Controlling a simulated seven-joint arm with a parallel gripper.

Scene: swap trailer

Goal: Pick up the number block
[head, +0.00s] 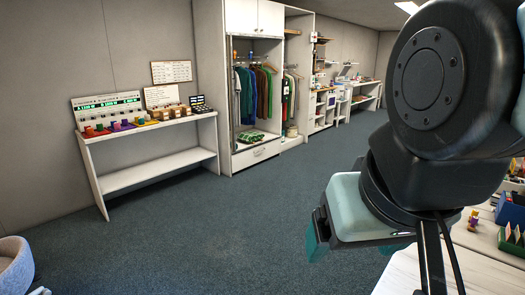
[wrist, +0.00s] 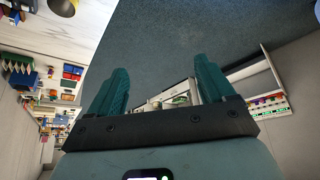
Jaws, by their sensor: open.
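I cannot make out a number block for certain in either view. A small orange, yellow and purple item (head: 473,220) stands on the pale table (head: 455,262) at the right of the head view; it is too small to identify. My gripper (head: 350,245) hangs in the air left of that table. In the wrist view my gripper (wrist: 161,78) shows two teal fingers spread wide apart, with nothing between them but distant floor and furniture. My arm hides part of the right side of the head view.
A white shelf table (head: 150,130) with coloured items stands at the left wall. A wardrobe with hanging clothes (head: 258,95) is at the back. A blue bin (head: 510,208) and a green box (head: 511,243) stand on the pale table. The carpet (head: 230,215) between is clear.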

